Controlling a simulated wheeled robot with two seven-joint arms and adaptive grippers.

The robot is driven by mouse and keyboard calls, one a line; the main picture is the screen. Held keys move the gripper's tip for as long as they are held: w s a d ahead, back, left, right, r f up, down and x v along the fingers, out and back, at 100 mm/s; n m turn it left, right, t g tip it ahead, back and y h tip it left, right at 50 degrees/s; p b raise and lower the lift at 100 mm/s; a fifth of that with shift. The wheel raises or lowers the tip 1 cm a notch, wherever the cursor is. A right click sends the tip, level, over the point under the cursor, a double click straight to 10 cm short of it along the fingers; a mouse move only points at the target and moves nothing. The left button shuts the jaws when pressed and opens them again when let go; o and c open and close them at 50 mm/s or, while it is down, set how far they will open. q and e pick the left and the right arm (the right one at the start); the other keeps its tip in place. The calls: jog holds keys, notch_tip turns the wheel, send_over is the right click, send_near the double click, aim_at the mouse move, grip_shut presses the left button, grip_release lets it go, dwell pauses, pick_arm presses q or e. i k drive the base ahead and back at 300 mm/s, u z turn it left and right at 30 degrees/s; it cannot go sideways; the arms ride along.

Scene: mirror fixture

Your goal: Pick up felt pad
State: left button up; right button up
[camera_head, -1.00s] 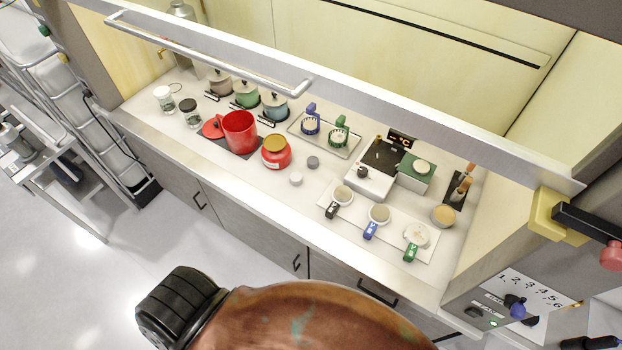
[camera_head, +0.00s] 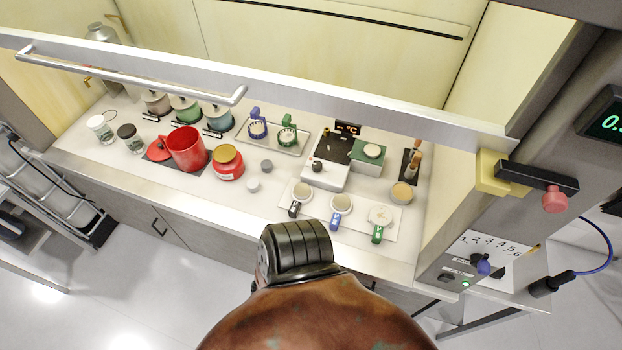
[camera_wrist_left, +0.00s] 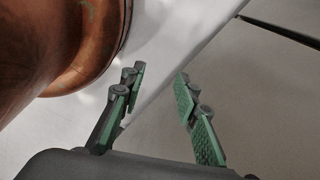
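I cannot tell for certain which thing is the felt pad. Several round beige discs lie on the bench in the head view: a left disc (camera_head: 302,192), a middle disc (camera_head: 341,204) and a paler right disc (camera_head: 380,215), each with a coloured tag in front. Another tan disc (camera_head: 402,192) sits farther right. My left gripper (camera_wrist_left: 160,78) shows only in the left wrist view. Its two green-padded fingers are apart with nothing between them, over the grey floor, away from the discs. My right gripper is in neither view.
A red mug (camera_head: 187,149), a red jar (camera_head: 228,163) and several lidded pots stand on the left of the bench (camera_head: 210,198). A white-and-black device (camera_head: 323,172) stands behind the discs. A raised sash with a handle (camera_head: 130,75) crosses above the bench.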

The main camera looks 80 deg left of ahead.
aim_at(253, 185)
jog(key=z, duration=0.4)
jog(key=k, duration=1)
jog(key=u, duration=1)
